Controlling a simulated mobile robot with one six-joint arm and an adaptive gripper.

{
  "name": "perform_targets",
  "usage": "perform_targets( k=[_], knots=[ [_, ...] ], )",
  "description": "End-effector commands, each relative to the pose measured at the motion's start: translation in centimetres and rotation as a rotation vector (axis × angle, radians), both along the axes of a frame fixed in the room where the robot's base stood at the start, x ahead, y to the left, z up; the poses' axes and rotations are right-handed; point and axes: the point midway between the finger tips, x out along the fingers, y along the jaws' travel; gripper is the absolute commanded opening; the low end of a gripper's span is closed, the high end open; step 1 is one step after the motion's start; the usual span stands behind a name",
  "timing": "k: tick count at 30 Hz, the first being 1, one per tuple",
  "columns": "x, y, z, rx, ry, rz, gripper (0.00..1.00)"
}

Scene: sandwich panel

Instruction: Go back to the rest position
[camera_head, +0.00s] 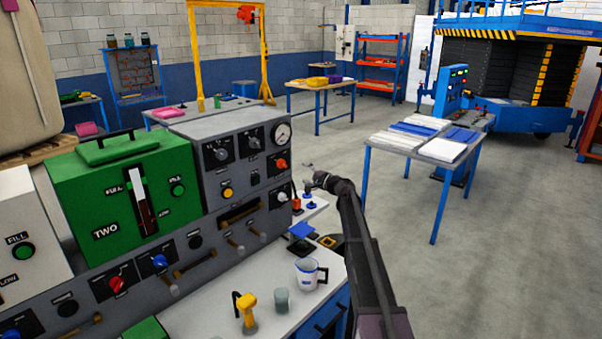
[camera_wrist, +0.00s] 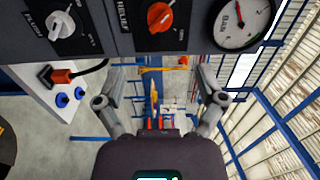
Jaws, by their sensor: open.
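My gripper (camera_head: 314,179) is at the end of my dark arm, just right of the grey control panel (camera_head: 235,150) in the head view. In the wrist view my gripper (camera_wrist: 158,80) shows its two fingers spread apart with nothing between them. The panel's lower edge with a knob (camera_wrist: 61,24), a red knob (camera_wrist: 159,15) and a round gauge (camera_wrist: 243,20) lies close above the fingers. I cannot tell the exact gap between fingers and panel.
A white counter (camera_head: 205,312) below the panel holds a mug (camera_head: 307,274), a grey cup (camera_head: 281,300) and a yellow tool (camera_head: 246,312). The green unit (camera_head: 95,200) stands left. A table (camera_head: 423,148) with stacked sheets stands right. Grey floor (camera_head: 500,250) is clear at right.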

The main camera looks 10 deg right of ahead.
Motion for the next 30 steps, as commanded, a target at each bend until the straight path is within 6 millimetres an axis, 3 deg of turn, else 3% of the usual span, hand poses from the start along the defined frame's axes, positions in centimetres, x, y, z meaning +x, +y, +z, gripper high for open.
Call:
perform_targets(
  k=[11, 17, 23, 30],
  knots=[
    [-0.1, -0.1, 0.0, 0.0, 0.0, 0.0, 0.89],
    [-1.9, 1.3, -0.7, -0.049, 0.011, 0.032, 0.89],
    [-7.0, 5.0, -3.1, -0.202, 0.052, 0.127, 0.89],
    [-16.5, 9.8, -7.8, -0.478, 0.148, 0.296, 0.89]
  ],
)
